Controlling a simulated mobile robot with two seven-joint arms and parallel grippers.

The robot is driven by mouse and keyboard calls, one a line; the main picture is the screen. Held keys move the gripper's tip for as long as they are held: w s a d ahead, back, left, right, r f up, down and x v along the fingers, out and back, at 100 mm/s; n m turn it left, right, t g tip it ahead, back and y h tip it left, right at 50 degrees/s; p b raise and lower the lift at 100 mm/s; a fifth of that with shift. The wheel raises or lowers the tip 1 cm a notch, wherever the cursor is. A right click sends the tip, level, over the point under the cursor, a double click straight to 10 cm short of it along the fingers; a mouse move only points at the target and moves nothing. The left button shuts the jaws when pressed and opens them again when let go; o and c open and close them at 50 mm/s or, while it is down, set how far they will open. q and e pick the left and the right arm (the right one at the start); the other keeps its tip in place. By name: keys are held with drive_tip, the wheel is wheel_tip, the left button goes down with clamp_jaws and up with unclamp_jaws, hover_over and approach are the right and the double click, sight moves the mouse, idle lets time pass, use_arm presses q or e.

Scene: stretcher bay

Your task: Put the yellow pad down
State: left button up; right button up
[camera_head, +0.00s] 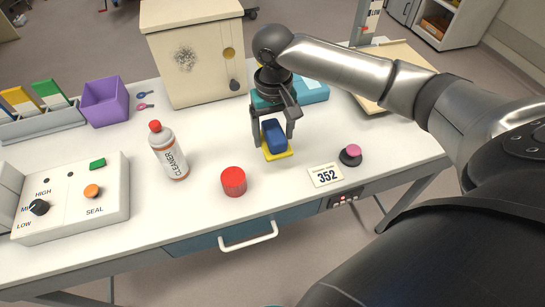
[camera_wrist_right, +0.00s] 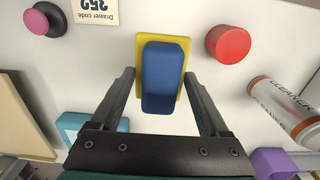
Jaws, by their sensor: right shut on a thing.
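The yellow pad (camera_head: 278,155) has a blue block-shaped top (camera_head: 273,135). It is at the middle of the white table, behind the number card. My right gripper (camera_head: 275,135) comes down over it and is shut on it, with one finger on each side of the blue part. In the right wrist view the pad (camera_wrist_right: 138,62) shows between the finger tips, yellow edge around the blue. I cannot tell whether its underside touches the table. My left gripper is not in view.
A teal box (camera_head: 310,91) and a beige cabinet (camera_head: 195,60) are behind. Bare table lies between the pad and cylinder.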

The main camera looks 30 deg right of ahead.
sight(273, 129)
wheel_tip(273, 129, down, 8)
drive_tip(key=shift+r+b, duration=0.1)
drive_tip(key=shift+b, duration=0.65)
drive_tip(key=shift+f, duration=0.35)
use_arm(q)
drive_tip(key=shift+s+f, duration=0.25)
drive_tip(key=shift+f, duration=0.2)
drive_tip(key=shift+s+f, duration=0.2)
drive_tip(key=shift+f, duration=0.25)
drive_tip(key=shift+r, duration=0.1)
use_arm(e)
drive_tip(key=o, duration=1.4)
drive_tip(key=shift+c, duration=0.2)
use_arm(q)
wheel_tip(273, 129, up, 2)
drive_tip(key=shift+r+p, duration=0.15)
drive_tip(key=shift+p, duration=1.1)
use_arm(e)
wheel_tip(273, 129, up, 12)
drive_tip(key=shift+r, duration=0.15)
